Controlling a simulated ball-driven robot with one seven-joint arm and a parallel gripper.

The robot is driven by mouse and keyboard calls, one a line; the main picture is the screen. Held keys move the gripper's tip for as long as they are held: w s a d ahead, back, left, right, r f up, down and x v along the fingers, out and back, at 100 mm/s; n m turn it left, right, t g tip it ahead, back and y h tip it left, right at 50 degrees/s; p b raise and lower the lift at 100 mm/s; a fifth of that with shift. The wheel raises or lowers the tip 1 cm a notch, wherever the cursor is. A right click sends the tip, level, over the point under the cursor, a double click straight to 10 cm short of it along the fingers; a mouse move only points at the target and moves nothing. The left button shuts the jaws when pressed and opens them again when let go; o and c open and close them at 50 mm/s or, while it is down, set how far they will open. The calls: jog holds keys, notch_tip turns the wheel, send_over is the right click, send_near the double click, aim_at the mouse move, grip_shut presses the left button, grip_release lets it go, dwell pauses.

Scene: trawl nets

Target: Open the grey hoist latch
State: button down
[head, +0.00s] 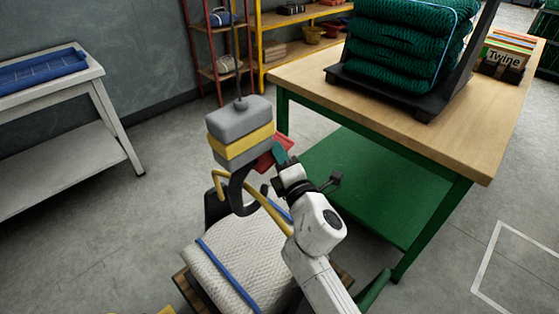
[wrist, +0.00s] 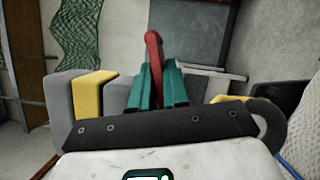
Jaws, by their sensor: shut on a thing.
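The hoist block (head: 238,120), grey with a yellow band, hangs on a thin cable. In the wrist view the grey block (wrist: 60,95) lies sideways at the left. A dark hook (head: 236,192) is below it, and its curved end (wrist: 270,122) shows at the right of the wrist view. A red lever (head: 266,160) sticks out from the block's right side; it also shows in the wrist view (wrist: 153,50). My gripper (head: 281,153), with teal fingers, comes from the lower right and is shut on the red lever. The lever's inner end is hidden.
A yellow strap (head: 263,200) runs by the hook above a white netted bundle (head: 240,262) with blue bands. A green-framed workbench (head: 400,113) with stacked green nets (head: 405,45) stands close at the right. A pale table (head: 60,78) is at the left, with open floor between.

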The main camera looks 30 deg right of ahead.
dwell(0.4)
jog(key=c, duration=1.2)
grip_release()
jog(key=shift+r, duration=0.1)
jog(key=shift+a+r, duration=0.1)
jog(key=shift+r, duration=0.1)
